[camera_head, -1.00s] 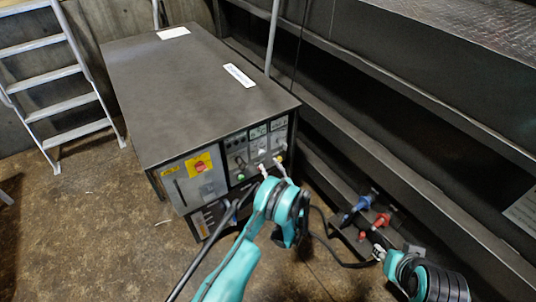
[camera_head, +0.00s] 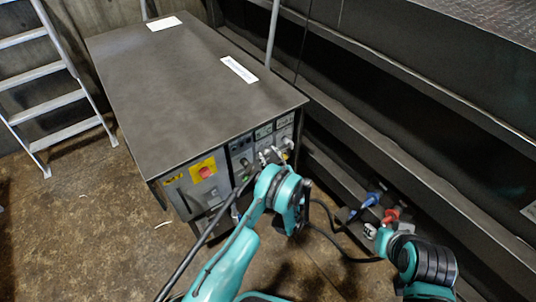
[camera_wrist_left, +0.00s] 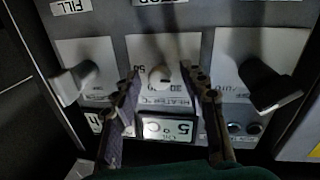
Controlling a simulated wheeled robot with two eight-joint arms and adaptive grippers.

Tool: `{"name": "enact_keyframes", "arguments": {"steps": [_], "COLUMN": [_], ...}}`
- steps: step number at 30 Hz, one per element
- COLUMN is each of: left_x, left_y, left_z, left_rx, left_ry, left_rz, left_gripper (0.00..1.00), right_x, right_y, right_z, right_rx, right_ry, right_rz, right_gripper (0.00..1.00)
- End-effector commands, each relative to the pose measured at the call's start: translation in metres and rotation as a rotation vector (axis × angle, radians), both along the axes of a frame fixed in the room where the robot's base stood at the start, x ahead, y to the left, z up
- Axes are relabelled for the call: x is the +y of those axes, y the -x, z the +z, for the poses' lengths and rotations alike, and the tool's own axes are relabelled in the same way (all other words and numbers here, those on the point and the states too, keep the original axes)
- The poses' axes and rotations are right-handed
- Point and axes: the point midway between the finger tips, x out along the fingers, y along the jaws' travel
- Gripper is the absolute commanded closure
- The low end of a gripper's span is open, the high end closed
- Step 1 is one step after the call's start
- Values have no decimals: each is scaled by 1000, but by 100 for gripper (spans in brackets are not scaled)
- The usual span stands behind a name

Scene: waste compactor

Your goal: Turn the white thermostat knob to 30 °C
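The white thermostat knob (camera_wrist_left: 161,76) sits on a light plate with a printed temperature scale in the left wrist view. A small display (camera_wrist_left: 168,128) shows below it, upside down, with a digit that looks like 5 and °C. My left gripper (camera_wrist_left: 161,70) is open, with one finger on each side of the knob; I cannot tell whether they touch it. In the head view my left gripper (camera_head: 272,158) is at the cabinet's front panel and hides the knob. My right gripper (camera_head: 378,236) is small and partly hidden near the plugs; its fingers are unclear.
The cabinet (camera_head: 190,85) has a red button on yellow (camera_head: 204,170). Blue (camera_head: 371,199) and red (camera_head: 391,214) plugs are low at right. A ladder (camera_head: 52,90) stands left.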

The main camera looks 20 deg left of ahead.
Motion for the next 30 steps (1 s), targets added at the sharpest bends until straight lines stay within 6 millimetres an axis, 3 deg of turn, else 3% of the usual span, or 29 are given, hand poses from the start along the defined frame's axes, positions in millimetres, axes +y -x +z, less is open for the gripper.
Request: {"name": "enact_keyframes", "arguments": {"steps": [1,4,5,17,30], "left_x": [0,0,0,1,1], "left_y": [0,0,0,0,0], "left_z": [0,0,0,0,2], "left_rx": [0,0,0,36,294], "left_ry": [0,0,0,-28,-230], "left_rz": [0,1,1,1,1], "left_gripper": [72,98,100,100,100], "right_x": [0,0,0,0,0], "right_y": [0,0,0,0,0], "right_z": [0,0,0,0,0], "right_rx": [0,0,0,0,0], "right_ry": [0,0,0,0,0], "right_rz": [0,0,0,0,0], "right_gripper": [60,60,60,60,60]}}
